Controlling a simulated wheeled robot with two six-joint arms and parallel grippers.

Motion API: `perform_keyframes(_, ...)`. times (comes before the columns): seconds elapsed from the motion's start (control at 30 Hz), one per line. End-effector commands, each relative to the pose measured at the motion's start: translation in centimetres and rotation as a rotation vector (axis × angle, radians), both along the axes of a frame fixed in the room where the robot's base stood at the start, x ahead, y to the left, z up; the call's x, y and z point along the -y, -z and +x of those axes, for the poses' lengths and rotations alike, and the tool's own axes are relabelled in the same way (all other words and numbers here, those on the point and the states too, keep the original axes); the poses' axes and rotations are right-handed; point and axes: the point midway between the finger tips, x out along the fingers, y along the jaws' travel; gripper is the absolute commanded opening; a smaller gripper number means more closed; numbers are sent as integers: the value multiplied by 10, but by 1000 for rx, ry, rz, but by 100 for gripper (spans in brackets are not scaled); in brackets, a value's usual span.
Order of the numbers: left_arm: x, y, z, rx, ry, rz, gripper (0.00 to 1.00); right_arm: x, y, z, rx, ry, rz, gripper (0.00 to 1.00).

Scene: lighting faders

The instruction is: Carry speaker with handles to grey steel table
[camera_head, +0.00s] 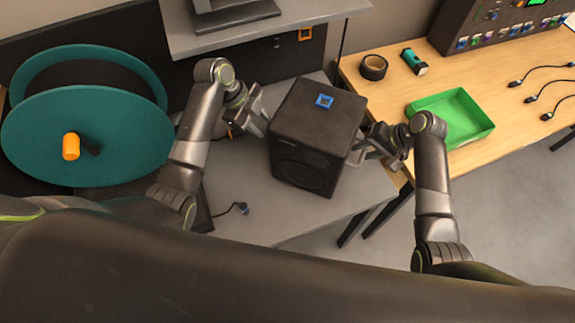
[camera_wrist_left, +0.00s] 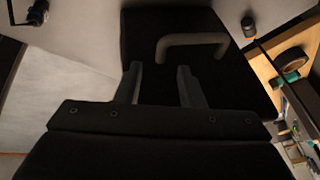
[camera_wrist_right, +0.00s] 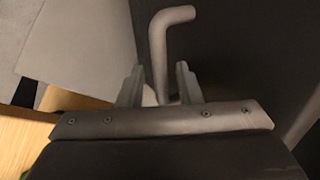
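The speaker (camera_head: 317,115) is a black box with a blue square on its top and round drivers on its front. It is over the grey steel table (camera_head: 290,215) and appears to stand on it. My left gripper (camera_head: 262,115) is open beside its left side. In the left wrist view the handle (camera_wrist_left: 190,42) lies just beyond the parted fingertips (camera_wrist_left: 159,68). My right gripper (camera_head: 362,148) is at the right side. In the right wrist view its fingers (camera_wrist_right: 160,70) are parted, with the bent handle (camera_wrist_right: 158,45) lined up with the gap; contact cannot be told.
A wooden table (camera_head: 390,92) to the right holds a green tray (camera_head: 478,137), a tape roll (camera_head: 373,67), a torch (camera_head: 414,62), cables and a fader console (camera_head: 480,30). A grey shelf (camera_head: 310,12) overhangs behind. A teal reel (camera_head: 110,140) is at left.

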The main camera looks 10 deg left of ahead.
Motion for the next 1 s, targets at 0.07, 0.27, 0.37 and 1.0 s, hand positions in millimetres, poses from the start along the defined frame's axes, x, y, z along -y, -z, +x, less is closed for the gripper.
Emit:
perform_keyframes(0.07, -6, -12, -1, 3, -1, 3, 35, -2, -1, 0, 2, -1, 5, 34)
perform_keyframes(0.27, -14, -31, -3, 3, 0, 2, 35, -2, -1, 0, 2, -1, 5, 34)
perform_keyframes(0.37, -16, -34, -4, 1, -1, 3, 35, -1, -3, 0, 2, -2, 5, 34)
perform_keyframes(1.0, -16, -35, -4, 0, 0, 2, 35, 59, -92, -13, 4, 0, 0, 34)
